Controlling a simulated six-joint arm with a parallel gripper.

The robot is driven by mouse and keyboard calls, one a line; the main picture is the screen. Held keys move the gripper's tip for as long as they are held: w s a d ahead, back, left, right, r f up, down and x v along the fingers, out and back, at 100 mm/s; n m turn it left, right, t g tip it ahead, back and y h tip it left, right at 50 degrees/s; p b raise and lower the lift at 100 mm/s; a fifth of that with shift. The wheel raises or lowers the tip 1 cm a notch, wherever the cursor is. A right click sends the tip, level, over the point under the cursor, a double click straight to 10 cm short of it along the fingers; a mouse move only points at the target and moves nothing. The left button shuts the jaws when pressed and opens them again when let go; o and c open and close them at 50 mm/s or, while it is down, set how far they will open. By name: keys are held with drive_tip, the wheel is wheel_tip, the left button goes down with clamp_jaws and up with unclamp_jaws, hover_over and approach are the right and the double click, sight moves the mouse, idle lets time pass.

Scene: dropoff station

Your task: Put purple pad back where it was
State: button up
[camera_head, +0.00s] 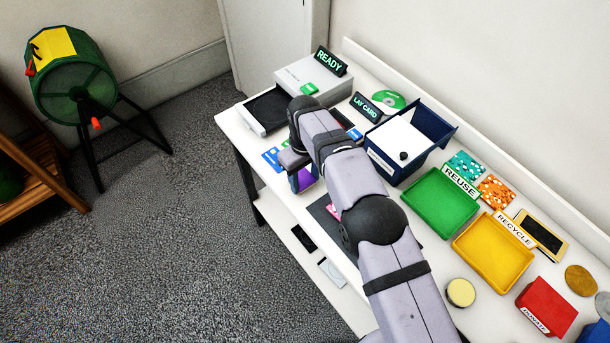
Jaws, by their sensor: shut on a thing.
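The purple pad (304,181) shows as a small purple patch at the end of my arm, near the table's front edge. My gripper (300,177) is shut on it, pointing down. My wrist hides much of the pad and the spot under it. I cannot tell whether the pad touches the table.
A blue card (272,158) lies just left of my gripper. A grey machine with an open black tray (268,109) stands behind. A dark mat (323,211) is partly under my arm. A navy box (425,122), green tray (440,203) and yellow tray (493,253) stand right.

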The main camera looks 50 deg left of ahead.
sight(305, 181)
drive_tip(key=shift+f, duration=0.15)
drive_tip(key=shift+f, duration=0.15)
drive_tip(key=o, duration=1.1)
wheel_tip(305, 181, up, 12)
drive_tip(key=b, duration=0.1)
drive_tip(key=shift+r, duration=0.25)
